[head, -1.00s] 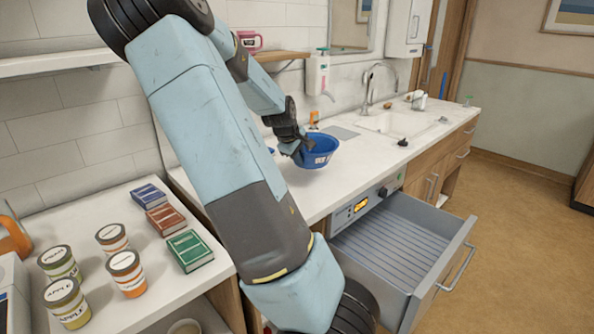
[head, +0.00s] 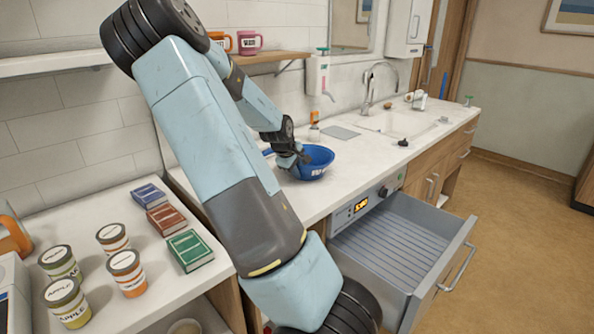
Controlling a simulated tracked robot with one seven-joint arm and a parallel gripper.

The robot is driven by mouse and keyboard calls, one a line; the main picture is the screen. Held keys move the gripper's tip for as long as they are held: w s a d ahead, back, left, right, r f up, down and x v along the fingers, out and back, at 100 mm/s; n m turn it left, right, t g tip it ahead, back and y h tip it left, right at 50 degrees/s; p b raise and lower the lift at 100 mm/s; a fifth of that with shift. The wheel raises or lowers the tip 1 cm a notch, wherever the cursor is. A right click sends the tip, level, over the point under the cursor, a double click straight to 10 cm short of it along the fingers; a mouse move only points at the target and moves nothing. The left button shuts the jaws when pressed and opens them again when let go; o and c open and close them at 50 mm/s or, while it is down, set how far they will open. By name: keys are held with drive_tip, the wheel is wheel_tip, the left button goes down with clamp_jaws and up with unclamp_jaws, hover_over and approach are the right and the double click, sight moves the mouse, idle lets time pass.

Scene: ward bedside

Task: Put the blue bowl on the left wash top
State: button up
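The blue bowl (head: 318,164) is upright, with a white label on its side, over the white wash top (head: 305,195) left of the sink. My gripper (head: 301,161) is at the bowl's left rim and appears shut on it; the fingertips are small and partly hidden. The bowl's base is at or very close to the counter surface; I cannot tell if it touches. My arm hides part of the counter to the left.
An orange-capped bottle (head: 314,127) and grey mat (head: 340,132) are behind the bowl. The sink (head: 400,122) is to the right. An open drawer (head: 400,250) juts out below the counter. Jars and boxes (head: 190,250) stand on the near-left surface. Mugs (head: 249,42) sit on a shelf.

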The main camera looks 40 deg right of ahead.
drive_tip(key=o, duration=0.4)
drive_tip(key=shift+v, duration=6.05)
drive_tip(key=s+a+m+t+y, duration=0.15)
drive_tip(key=s+a+y, duration=0.45)
drive_tip(key=a, duration=0.6)
drive_tip(key=shift+s+a+r+m+t, duration=0.35)
drive_tip(key=shift+s+a+r, duration=1.65)
drive_tip(key=shift+s+a, duration=0.95)
drive_tip(key=shift+s+a+r+m+t, duration=0.2)
drive_tip(key=shift+s+a+r+t, duration=0.3)
drive_tip(key=shift+s+a+r, duration=2.35)
drive_tip(key=shift+s+a+r+m+t, duration=0.35)
drive_tip(key=shift+s+a+r, duration=0.75)
drive_tip(key=shift+s+a, duration=1.95)
